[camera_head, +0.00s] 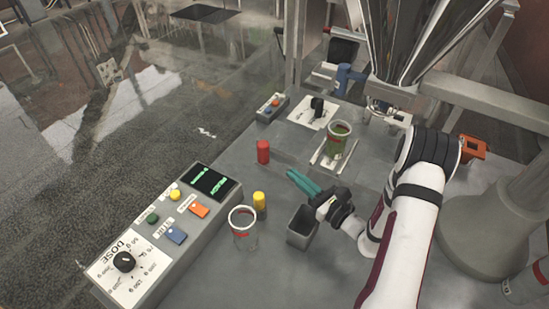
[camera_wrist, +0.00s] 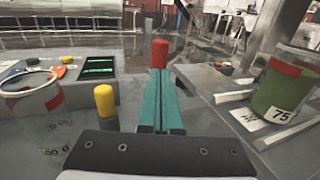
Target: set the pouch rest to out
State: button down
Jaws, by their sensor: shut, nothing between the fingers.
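My gripper (camera_head: 303,182) has teal fingers, shut and empty, held above the grey bench. In the wrist view the closed fingers (camera_wrist: 161,100) point ahead towards a red cylinder (camera_wrist: 160,54). I cannot say for sure which part is the pouch rest. Two pale rails (camera_head: 319,152) lie under the filler's spout, beyond my gripper, with a red-rimmed container of green stuff (camera_head: 338,140) between them. Behind them is a white plate with a black knob (camera_head: 317,105); its lettering is too small to read. My gripper touches none of these.
A control box with a dose dial (camera_head: 124,261) stands at left. A red cylinder (camera_head: 263,151), yellow cylinder (camera_head: 259,201), clear red-banded jar (camera_head: 243,230) and grey open bin (camera_head: 302,225) stand near my gripper. The steel hopper (camera_head: 405,40) hangs above the rails.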

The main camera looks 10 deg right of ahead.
aim_at(267, 152)
jog(key=x, duration=0.8)
jog(key=shift+w+a, duration=0.15)
jog(key=shift+w, duration=0.1)
